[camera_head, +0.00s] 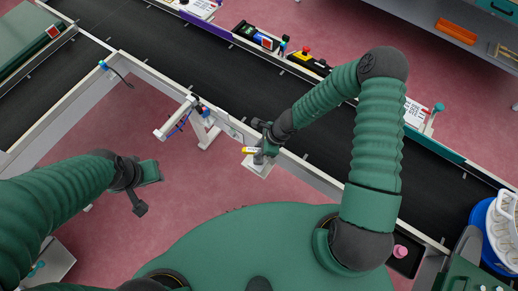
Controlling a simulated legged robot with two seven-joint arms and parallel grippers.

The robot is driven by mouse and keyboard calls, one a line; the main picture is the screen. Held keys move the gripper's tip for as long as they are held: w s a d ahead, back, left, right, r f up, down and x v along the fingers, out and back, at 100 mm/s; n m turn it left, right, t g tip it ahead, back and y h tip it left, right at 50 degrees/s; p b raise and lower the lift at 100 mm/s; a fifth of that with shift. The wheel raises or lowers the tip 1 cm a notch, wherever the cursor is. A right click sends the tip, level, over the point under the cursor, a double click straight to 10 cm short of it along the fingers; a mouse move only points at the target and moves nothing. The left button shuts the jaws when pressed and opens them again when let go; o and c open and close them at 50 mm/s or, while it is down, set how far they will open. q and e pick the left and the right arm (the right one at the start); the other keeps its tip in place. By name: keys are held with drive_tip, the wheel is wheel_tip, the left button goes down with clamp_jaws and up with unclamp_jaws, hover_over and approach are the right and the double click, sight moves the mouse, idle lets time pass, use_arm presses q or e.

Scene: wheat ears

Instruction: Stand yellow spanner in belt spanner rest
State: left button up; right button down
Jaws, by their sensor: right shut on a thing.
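My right gripper (264,150) is at the near side rail of the conveyor, in the middle of the picture. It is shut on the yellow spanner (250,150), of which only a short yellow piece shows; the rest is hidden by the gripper. A pale block (258,168) on the rail sits just below the gripper; it may be the belt spanner rest, but the gripper covers part of it. I cannot tell whether the spanner touches it. My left gripper (147,188) is open and empty over the red floor at the left.
The black conveyor belt (180,65) runs diagonally behind the rail. A white bracket (176,118) with a blue cable juts from the rail left of my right gripper. A blue tub with white items (482,225) stands at the far right.

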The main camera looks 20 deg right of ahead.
drive_tip(key=shift+d, duration=0.1)
drive_tip(key=shift+f, duration=0.1)
drive_tip(key=shift+f+b, duration=0.4)
drive_tip(key=shift+b, duration=0.05)
drive_tip(key=shift+f+b, duration=0.7)
drive_tip(key=shift+f, duration=0.05)
drive_tip(key=c, duration=1.1)
unclamp_jaws()
drive_tip(key=shift+r, duration=0.1)
